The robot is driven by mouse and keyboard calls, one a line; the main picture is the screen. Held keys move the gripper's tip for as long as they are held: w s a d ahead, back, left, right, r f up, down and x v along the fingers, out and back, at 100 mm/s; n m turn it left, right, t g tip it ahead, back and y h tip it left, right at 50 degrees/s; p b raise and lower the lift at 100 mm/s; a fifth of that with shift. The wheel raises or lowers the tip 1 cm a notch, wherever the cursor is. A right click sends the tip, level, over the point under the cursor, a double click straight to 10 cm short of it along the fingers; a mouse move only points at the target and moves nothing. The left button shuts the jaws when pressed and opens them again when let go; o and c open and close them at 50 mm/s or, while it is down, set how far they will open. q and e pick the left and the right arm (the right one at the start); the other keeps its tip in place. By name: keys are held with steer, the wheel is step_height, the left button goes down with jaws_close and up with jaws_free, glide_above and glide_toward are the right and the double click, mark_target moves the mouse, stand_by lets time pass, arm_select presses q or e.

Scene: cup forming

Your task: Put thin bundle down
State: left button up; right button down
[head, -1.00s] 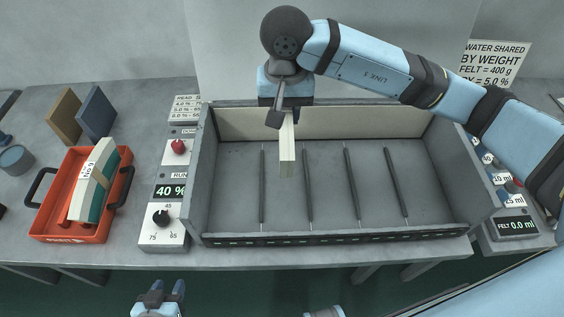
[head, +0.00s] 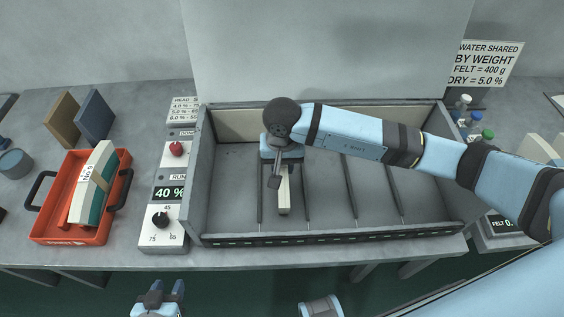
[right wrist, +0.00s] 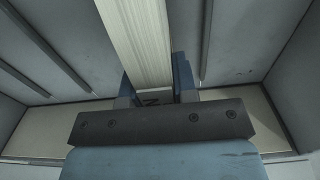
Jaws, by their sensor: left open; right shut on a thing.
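The thin bundle (head: 284,195) is a narrow cream block inside the grey open-topped box (head: 195,180). It lies lengthwise between two of the dark rods on the box floor. My right gripper (head: 279,172) reaches down over its far end and is shut on it. In the right wrist view the thin bundle (right wrist: 138,40) runs away between my right gripper's fingers (right wrist: 158,90). I cannot tell whether its underside touches the floor. My left gripper (head: 164,288) is open and empty in front of the table, at the bottom of the head view.
Dark rods (head: 365,183) divide the box floor, and the right part is bare. A control panel (head: 167,195) reading 40 % stands left of the box. Further left, a red tray (head: 66,228) holds a banded cream-and-green bundle (head: 95,188). Small bottles (head: 474,127) stand at right.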

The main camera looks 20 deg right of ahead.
steer(key=shift+f+b, duration=0.2)
steer(key=shift+b, duration=0.1)
steer(key=c, duration=0.9)
jaws_free()
steer(key=shift+r, duration=0.1)
steer(key=shift+r+p, duration=0.25)
steer(key=shift+p, duration=0.15)
step_height(320, 180, up, 12)
steer(key=shift+f+b, duration=0.1)
steer(key=shift+b, duration=0.6)
